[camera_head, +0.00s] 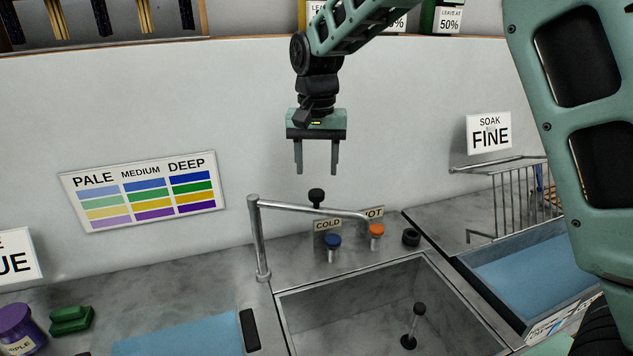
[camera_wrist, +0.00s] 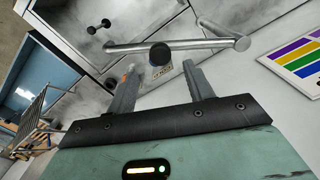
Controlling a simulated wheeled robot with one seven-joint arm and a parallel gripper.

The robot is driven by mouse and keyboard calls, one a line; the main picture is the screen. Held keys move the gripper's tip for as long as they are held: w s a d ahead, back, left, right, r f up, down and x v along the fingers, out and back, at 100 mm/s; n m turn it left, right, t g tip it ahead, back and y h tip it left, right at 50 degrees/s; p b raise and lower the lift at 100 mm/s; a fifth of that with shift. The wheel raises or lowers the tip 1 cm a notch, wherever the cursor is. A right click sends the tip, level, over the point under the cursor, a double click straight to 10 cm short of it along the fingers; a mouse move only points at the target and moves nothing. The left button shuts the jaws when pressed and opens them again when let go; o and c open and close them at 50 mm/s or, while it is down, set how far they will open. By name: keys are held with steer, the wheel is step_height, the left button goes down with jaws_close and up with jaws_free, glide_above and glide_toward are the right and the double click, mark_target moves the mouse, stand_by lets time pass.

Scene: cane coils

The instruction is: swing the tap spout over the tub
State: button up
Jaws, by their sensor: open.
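The metal tap spout (camera_head: 290,206) runs right from an upright post (camera_head: 260,245) at the sink's back left corner, with its free end near the orange-topped HOT tap. A black knob (camera_head: 316,196) stands on the spout's middle. My gripper (camera_head: 316,172) is open and empty, pointing down just above the knob in the picture. In the wrist view the spout (camera_wrist: 190,45) crosses beyond my open fingers (camera_wrist: 160,72), with the knob between them. A tub with blue liquid (camera_head: 520,265) stands right of the sink.
The sink (camera_head: 350,300) holds a black-knobbed rod (camera_head: 413,325). The blue COLD tap (camera_head: 333,241) and orange HOT tap (camera_head: 376,230) stand behind it. A wire rack (camera_head: 515,195) is at the right. A blue surface (camera_head: 180,330) and green blocks (camera_head: 72,318) lie left.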

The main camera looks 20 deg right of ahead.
mark_target(316, 192)
step_height(316, 192, down, 6)
steer(key=shift+r+p, duration=0.1)
steer(key=shift+p, duration=0.45)
jaws_close()
steer(key=shift+a, duration=0.1)
steer(key=shift+s, duration=0.1)
